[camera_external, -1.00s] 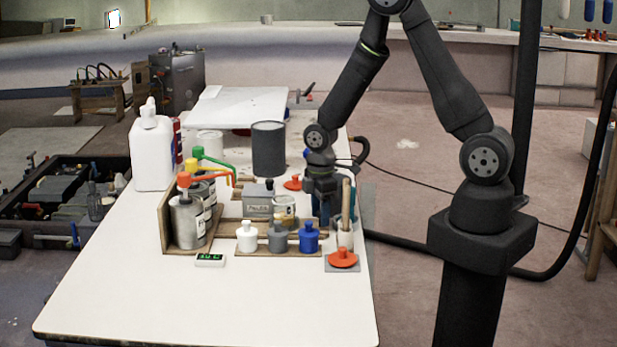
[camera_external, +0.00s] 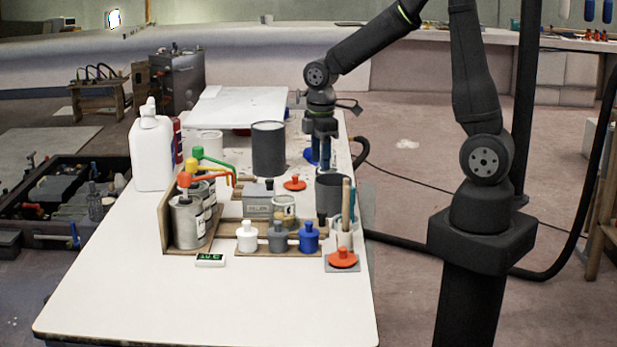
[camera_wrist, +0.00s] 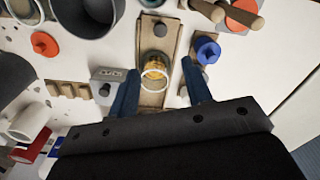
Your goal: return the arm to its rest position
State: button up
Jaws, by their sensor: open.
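My gripper (camera_external: 322,160) is raised above the right side of the white table (camera_external: 150,290), behind the grey cup (camera_external: 331,192). In the wrist view its two blue fingers (camera_wrist: 160,92) are spread apart with nothing held between them. Below and between them, a small jar with amber contents (camera_wrist: 153,72) stands on a wooden board (camera_wrist: 148,99); the jar is apart from the fingers. In the external view the same jar (camera_external: 284,208) stands near the grey box (camera_external: 258,200).
White, grey and blue bottles (camera_external: 308,238) stand in a front rack. Metal cans with coloured spouts (camera_external: 188,222) are at left, a tall dark grey can (camera_external: 268,150) behind. An orange lid (camera_external: 343,257) lies front right. The table's front is clear.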

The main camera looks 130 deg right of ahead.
aim_at(322, 211)
notch_tip(322, 211, down, 16)
jog(key=shift+a+f, duration=0.1)
jog(key=shift+f, duration=0.1)
jog(key=shift+w+d, duration=0.85)
jog(key=shift+d, duration=0.05)
jog(key=shift+w+d, duration=0.3)
jog(key=shift+s+a, duration=0.3)
jog(key=shift+s, duration=0.05)
jog(key=shift+s+a+r, duration=0.2)
jog(key=shift+s+a, duration=0.7)
jog(key=shift+a, duration=0.05)
notch_tip(322, 211, up, 16)
jog(key=shift+r, duration=0.2)
